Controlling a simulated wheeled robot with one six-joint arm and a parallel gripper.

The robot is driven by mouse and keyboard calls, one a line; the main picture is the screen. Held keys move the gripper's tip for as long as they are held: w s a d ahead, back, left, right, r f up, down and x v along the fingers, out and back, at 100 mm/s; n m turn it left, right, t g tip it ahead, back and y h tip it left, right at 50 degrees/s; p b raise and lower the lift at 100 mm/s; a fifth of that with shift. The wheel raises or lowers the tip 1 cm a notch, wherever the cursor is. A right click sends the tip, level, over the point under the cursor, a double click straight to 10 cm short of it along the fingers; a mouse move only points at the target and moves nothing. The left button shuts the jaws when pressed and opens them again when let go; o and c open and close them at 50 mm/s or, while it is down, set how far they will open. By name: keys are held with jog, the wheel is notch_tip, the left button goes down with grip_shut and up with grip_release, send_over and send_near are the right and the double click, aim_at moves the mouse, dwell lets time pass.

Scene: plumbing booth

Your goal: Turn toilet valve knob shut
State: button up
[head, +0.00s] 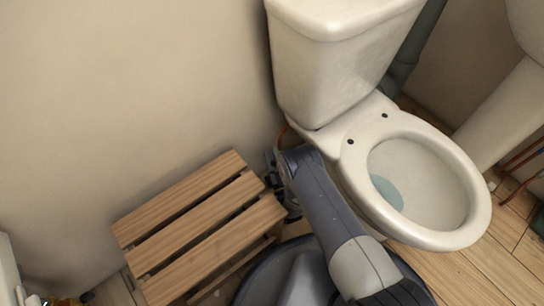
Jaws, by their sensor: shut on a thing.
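The toilet (325,75) stands against the wall, with its bowl (440,165) open toward the lower right. My gripper (271,172) is low beside the toilet's left side, in the narrow gap between the toilet and a wooden stool. Only a small dark part of it shows past my arm. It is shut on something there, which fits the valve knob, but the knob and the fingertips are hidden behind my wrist. A short bit of thin copper-coloured pipe (283,132) shows just above my gripper, by the wall. The knob's angle cannot be seen.
A slatted wooden stool (205,220) stands close to the left of my gripper. The wall is right behind. A white pedestal basin (505,105) and copper pipes (522,160) are at the right. Wooden floor (480,275) is free at lower right.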

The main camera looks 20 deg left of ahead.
jog(key=shift+m+t, duration=0.4)
jog(key=shift+m, duration=0.1)
jog(key=o, duration=1)
jog(key=shift+r, duration=0.1)
notch_tip(320, 180, up, 10)
jog(key=p, duration=0.5)
jog(key=shift+d, duration=0.15)
